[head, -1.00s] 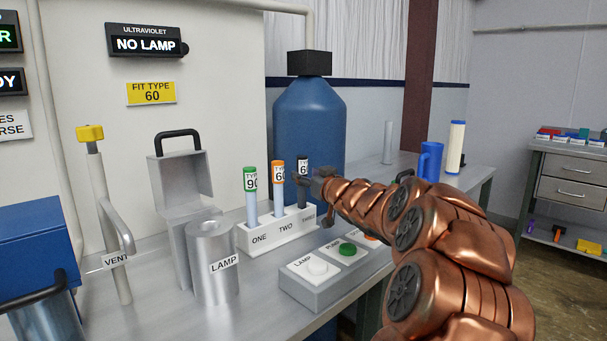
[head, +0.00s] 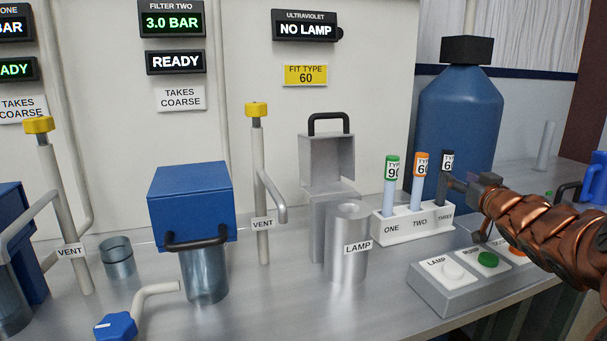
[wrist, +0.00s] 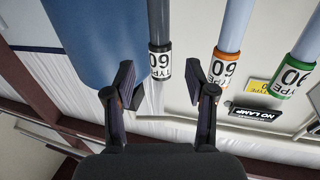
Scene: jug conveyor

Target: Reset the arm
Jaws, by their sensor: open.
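My gripper (head: 456,184) is at the right end of the white tube rack (head: 400,229), beside the dark-capped tube in slot three (head: 447,163). In the wrist view my gripper (wrist: 168,82) has its two fingers spread apart. The dark-capped tube, marked 60, shows between them in that view (wrist: 160,62); I cannot tell how deep it sits between the fingers. The orange-capped type 60 tube (head: 420,166) stands in slot two and the green-capped type 90 tube (head: 391,172) in slot one.
The grey lamp housing (head: 328,170) has its lid up, with the LAMP cylinder (head: 347,248) in front. A button box (head: 462,280) lies below my arm. A blue tank (head: 458,125) stands behind the rack. The ultraviolet display (head: 305,27) reads NO LAMP; a yellow sign (head: 305,75) reads FIT TYPE 60.

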